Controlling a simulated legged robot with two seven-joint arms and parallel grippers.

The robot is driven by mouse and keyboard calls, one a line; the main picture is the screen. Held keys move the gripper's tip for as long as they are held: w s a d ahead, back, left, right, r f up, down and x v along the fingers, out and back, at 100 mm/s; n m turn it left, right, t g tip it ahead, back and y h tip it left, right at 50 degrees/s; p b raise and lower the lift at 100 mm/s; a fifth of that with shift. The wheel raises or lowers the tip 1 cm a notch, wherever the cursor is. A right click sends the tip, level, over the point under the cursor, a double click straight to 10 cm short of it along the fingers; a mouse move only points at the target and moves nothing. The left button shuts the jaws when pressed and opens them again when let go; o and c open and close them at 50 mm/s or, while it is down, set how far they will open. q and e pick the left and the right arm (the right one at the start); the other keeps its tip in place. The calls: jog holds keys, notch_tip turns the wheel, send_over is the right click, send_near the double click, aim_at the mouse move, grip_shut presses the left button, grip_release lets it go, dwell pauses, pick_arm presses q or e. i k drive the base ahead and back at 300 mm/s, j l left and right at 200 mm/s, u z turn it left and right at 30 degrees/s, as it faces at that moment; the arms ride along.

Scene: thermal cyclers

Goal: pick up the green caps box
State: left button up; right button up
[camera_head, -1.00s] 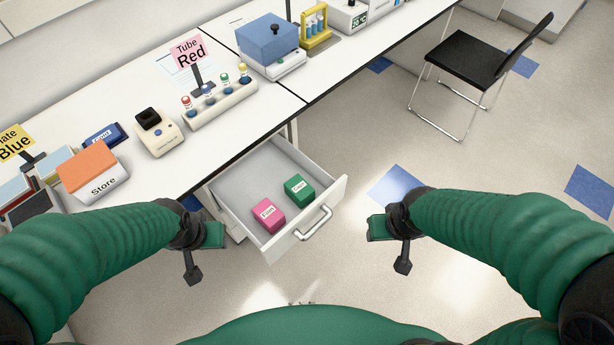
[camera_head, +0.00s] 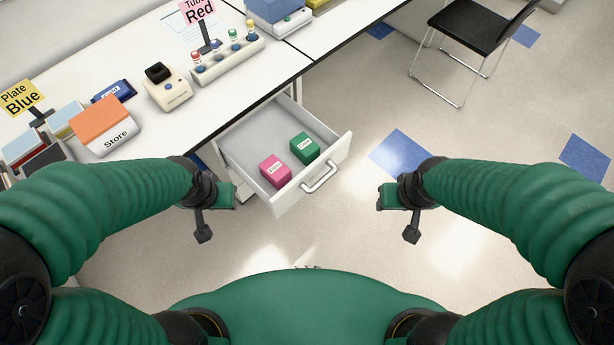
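The green caps box (camera_head: 305,149) sits inside the open drawer (camera_head: 240,155), toward its front right. A pink box (camera_head: 275,171) lies just left of it in the same drawer. My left gripper (camera_head: 213,213) hangs left of the drawer front, apart from both boxes. My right gripper (camera_head: 402,214) is out to the right of the drawer, over the floor. Neither gripper touches a box. The view does not show clearly whether their fingers are apart.
The drawer handle (camera_head: 320,178) sticks out at the front. On the bench (camera_head: 225,90) above are an orange-topped Store box (camera_head: 103,125), a small cream device (camera_head: 167,88) and a tube rack (camera_head: 228,60). A black chair (camera_head: 475,28) stands at the upper right. Floor right of the drawer is clear.

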aim_at(302, 146)
jog(key=i+l+u, duration=0.15)
jog(key=i+u, duration=0.15)
jog(key=u, duration=0.15)
jog(key=i+l+u, duration=0.25)
jog(key=u, duration=0.2)
jog(key=i+l+u, duration=0.25)
jog(key=u, duration=0.2)
jog(key=l, duration=0.1)
